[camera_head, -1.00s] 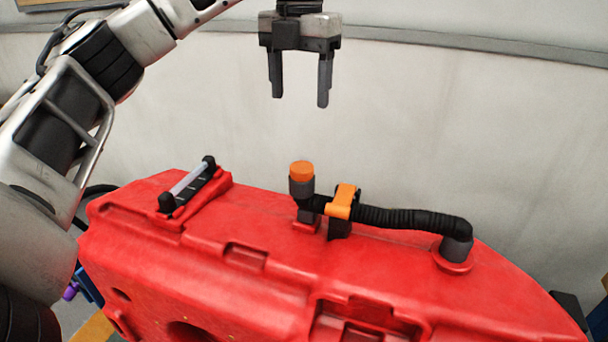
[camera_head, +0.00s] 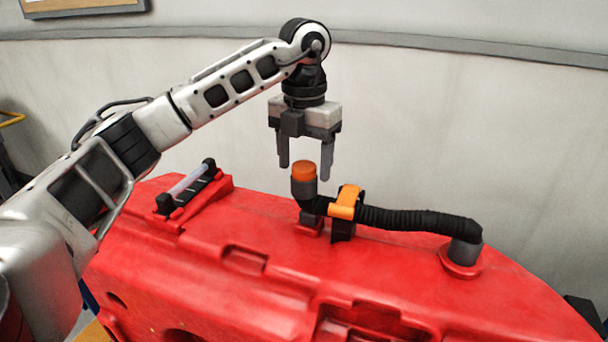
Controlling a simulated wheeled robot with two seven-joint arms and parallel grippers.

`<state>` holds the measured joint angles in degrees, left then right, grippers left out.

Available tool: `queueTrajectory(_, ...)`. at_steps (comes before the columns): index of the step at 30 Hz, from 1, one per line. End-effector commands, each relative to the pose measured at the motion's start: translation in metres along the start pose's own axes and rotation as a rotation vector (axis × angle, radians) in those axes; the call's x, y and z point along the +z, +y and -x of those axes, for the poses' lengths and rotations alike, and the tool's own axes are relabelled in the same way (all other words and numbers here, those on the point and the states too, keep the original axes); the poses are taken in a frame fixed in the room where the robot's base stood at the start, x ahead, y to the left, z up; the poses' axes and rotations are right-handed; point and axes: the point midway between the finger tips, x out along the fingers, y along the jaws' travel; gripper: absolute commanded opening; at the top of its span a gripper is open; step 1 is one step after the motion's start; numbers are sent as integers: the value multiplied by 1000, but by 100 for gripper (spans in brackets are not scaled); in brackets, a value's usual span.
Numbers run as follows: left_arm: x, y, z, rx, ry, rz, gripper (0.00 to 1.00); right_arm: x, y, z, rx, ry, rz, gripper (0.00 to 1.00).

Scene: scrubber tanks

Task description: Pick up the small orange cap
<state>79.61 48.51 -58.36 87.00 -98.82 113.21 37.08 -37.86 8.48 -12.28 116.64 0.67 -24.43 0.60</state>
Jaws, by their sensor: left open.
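The small orange cap (camera_head: 304,170) sits on top of the dark grey upright end (camera_head: 304,188) of a black hose, on the red tank (camera_head: 215,262). My left gripper (camera_head: 304,172) points down with its two fingers apart. Its fingertips are level with the cap's upper part in the picture, one on either side of it. The cap is not gripped, and I cannot tell whether the fingers are around it or behind it. My right gripper is not in view.
An orange clip (camera_head: 345,202) holds the black ribbed hose (camera_head: 415,219) close to the right of the cap. A pale wall (camera_head: 480,130) is behind.

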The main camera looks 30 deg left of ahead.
Motion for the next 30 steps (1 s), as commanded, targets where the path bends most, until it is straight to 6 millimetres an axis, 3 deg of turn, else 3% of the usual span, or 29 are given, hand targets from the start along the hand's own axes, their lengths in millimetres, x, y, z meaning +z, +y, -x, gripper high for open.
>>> queueTrajectory(5,0,0,0,0,-1,0,65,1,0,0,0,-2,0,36)
queueTrajectory(12,0,0,0,0,0,-1,9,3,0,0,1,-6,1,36)
queueTrajectory(23,0,0,5,-1,-1,-1,9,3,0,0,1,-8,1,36)
queueTrajectory(30,0,-1,38,-1,-5,-1,9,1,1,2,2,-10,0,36)
